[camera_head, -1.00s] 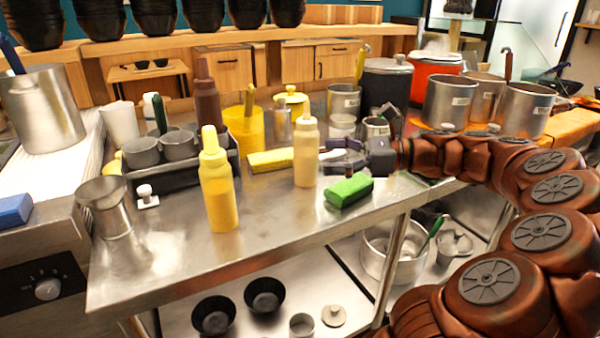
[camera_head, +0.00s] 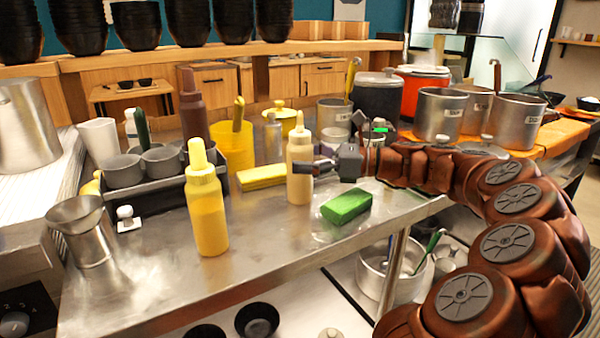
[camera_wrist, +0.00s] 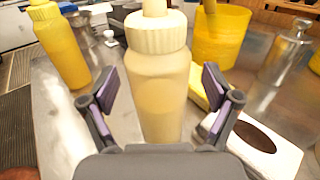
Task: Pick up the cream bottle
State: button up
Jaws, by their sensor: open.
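The cream bottle (camera_head: 299,184) stands upright on the steel table, a pale squeeze bottle with a ribbed cap and nozzle. In the wrist view the cream bottle (camera_wrist: 159,92) is upright, straight ahead in the middle. My gripper (camera_head: 318,167) reaches in from the right at about the bottle's mid height. In the wrist view my gripper (camera_wrist: 160,86) is open, with one finger on each side of the bottle and visible gaps between them. The bottle's lower end is hidden behind the gripper's palm in that view.
A yellow squeeze bottle (camera_head: 207,213) stands to the left. A green sponge (camera_head: 346,206) lies close in front, right of the cream bottle. A yellow sponge (camera_head: 262,177) and a yellow tub (camera_head: 229,155) are behind it. Steel pots (camera_head: 440,113) stand at the right.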

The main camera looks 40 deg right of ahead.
jog(key=shift+w+a, duration=0.25)
jog(key=shift+a, duration=0.05)
jog(key=c, duration=0.9)
jog(key=shift+r, duration=0.2)
